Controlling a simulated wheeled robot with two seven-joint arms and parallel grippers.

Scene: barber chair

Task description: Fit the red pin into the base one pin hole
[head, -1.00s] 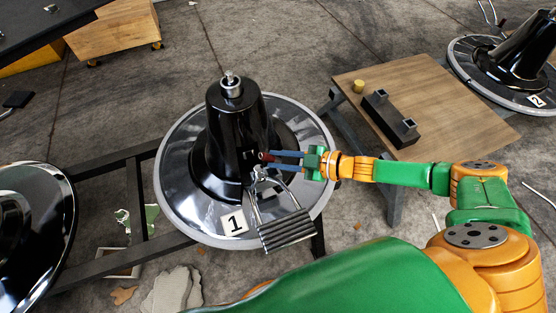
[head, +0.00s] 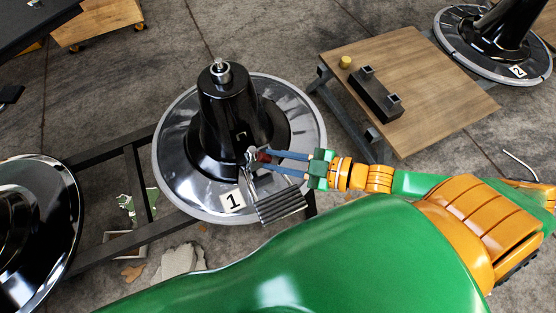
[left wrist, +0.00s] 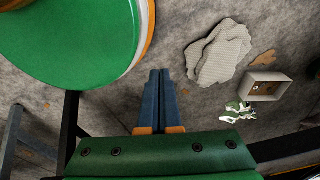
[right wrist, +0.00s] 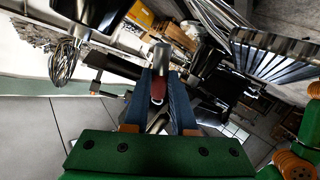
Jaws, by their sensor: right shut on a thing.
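The base one (head: 168,165) is a round glossy dish with a grey rim, a label "1" and a black column (head: 222,110). A small square mark, perhaps the pin hole, shows on the column's lower front (head: 242,135). The red pin (head: 264,156) is in my right gripper (head: 268,161), beside the column's foot and the footrest bracket. In the right wrist view the red pin (right wrist: 159,87) has a grey metal end and sits between the fingers. Whether it touches the bracket is unclear. My left gripper (left wrist: 157,75) is shut and empty, seen only in the left wrist view.
A ridged footrest (head: 277,206) sticks out at the base's front. A wooden table (head: 430,80) with a black block (head: 375,95) and a yellow cylinder (head: 345,62) stands right. Another base (head: 470,55), labelled "2", stands behind it. A dark frame (head: 125,160) lies left.

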